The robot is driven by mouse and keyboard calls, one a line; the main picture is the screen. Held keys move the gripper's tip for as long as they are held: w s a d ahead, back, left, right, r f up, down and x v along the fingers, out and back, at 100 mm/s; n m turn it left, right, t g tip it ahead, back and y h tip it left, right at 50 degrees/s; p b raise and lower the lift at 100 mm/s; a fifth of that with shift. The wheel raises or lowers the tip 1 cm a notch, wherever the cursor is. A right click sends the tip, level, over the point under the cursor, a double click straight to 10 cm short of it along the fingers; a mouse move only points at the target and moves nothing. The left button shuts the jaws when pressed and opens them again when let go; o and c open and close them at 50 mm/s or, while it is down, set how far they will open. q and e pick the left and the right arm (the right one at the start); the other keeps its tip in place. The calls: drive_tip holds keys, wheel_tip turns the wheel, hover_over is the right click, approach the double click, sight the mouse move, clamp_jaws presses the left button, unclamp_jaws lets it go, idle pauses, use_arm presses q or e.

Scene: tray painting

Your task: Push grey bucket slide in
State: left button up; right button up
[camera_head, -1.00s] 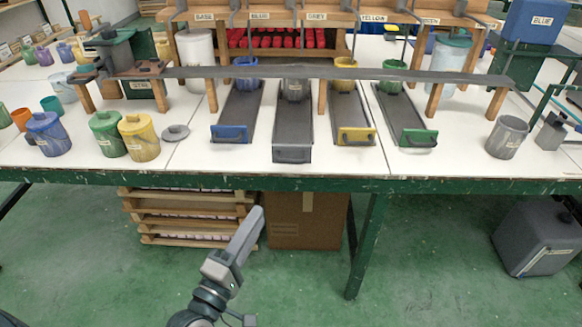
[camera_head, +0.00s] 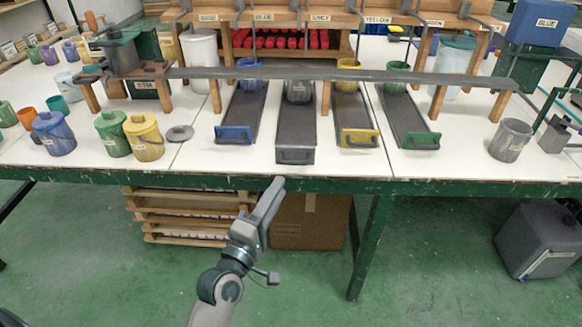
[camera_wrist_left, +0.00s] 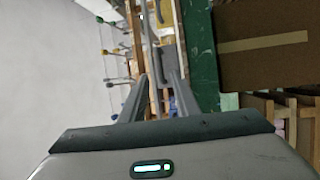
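The grey slide (camera_head: 295,131) is a dark tray whose front plate and handle (camera_head: 295,155) stick out nearer the table's front edge than the other slides. The grey bucket (camera_head: 299,91) stands at its far end, partly behind a dark cross bar. My left gripper (camera_head: 275,186) is in front of the table, below and slightly left of the grey handle, apart from it. In the left wrist view its two fingers (camera_wrist_left: 159,80) stand apart with nothing held between them. My right gripper is in neither view.
The blue slide (camera_head: 242,112) is to the left; the yellow slide (camera_head: 353,116) and green slide (camera_head: 408,117) are to the right. The green table edge (camera_head: 330,185) lies close to my left gripper. A cross bar (camera_head: 420,76) spans above the slides.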

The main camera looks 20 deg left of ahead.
use_arm(q)
drive_tip(key=w, duration=0.2)
drive_tip(key=w+r, duration=0.1)
drive_tip(key=w, duration=0.2)
drive_tip(key=w+d, duration=0.1)
drive_tip(key=w, duration=0.2)
drive_tip(key=shift+w+r, duration=0.1)
drive_tip(key=shift+r, duration=0.05)
clamp_jaws()
